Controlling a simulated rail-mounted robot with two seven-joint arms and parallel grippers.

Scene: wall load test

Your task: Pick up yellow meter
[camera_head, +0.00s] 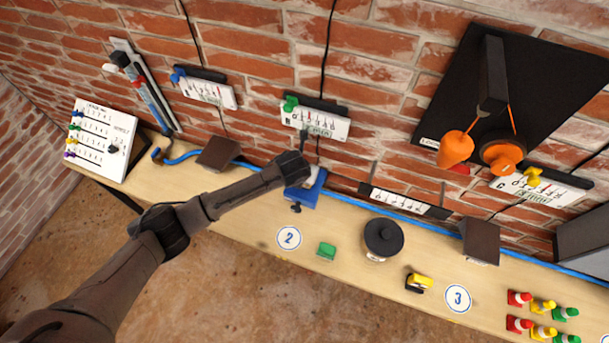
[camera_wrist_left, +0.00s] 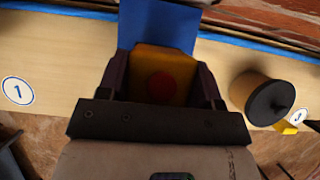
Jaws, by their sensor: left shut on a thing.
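My left gripper (camera_head: 298,172) is over the blue stand (camera_head: 307,192) near the wall. In the left wrist view my left gripper (camera_wrist_left: 163,90) is shut on a boxy yellow thing with a red round spot (camera_wrist_left: 178,58), which looks like the yellow meter. The same blue stand (camera_wrist_left: 158,20) shows behind it. I cannot tell whether the yellow thing touches the stand. In the head view the gripper mostly hides it. Another yellow-and-black thing (camera_head: 419,282) lies on the bench left of the round label 3. My right gripper is not in view.
The bench (camera_head: 240,222) runs along a brick wall. A black-lidded pot (camera_head: 383,238), a green block (camera_head: 327,250) and several coloured cones (camera_head: 543,306) stand on it. Wall gauges (camera_head: 315,121), a black panel (camera_head: 450,90) and a blue hose (camera_head: 385,215) are close by.

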